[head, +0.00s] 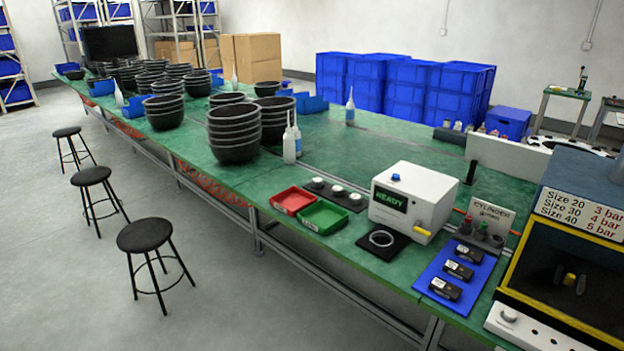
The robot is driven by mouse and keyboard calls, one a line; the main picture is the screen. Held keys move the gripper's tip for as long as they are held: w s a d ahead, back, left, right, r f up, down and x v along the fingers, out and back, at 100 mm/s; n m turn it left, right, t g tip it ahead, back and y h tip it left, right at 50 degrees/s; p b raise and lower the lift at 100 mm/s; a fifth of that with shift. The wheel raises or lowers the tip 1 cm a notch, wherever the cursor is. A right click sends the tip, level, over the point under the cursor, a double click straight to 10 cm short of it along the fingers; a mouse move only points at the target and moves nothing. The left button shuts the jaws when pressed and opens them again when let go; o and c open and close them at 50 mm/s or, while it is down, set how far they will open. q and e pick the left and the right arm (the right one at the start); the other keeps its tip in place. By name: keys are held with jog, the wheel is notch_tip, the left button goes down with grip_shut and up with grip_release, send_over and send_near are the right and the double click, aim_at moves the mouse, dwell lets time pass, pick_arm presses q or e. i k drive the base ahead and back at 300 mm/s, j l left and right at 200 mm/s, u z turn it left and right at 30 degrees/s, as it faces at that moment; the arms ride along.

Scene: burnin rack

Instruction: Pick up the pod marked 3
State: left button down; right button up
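Three small black blocks with pale labels lie in a row on a blue mat (431,285) at the right of the green table: a near one (445,289), a middle one (458,270) and a far one (468,253). They may be the pods. Their labels are too small to read, so I cannot tell which is marked 3. Three white-topped round pieces (337,190) sit on a black strip left of the white box; no number is readable on them. Neither of my grippers is in view.
A white box (425,184) with a READY display stands behind a black pad holding a clear ring (381,238). Red (292,201) and green (323,217) trays lie left. A yellow-edged black cabinet (572,270) stands right of the mat. Stacked black bowls (234,130) fill the far left table.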

aim_at(317, 182)
jog(key=i+j, duration=0.2)
jog(key=i+j+z, duration=0.1)
jog(key=j, duration=0.35)
jog(key=i+j, duration=0.3)
jog(key=i+j+z, duration=0.1)
jog(key=j, duration=0.25)
jog(key=i+j, duration=0.3)
jog(key=j+z, duration=0.05)
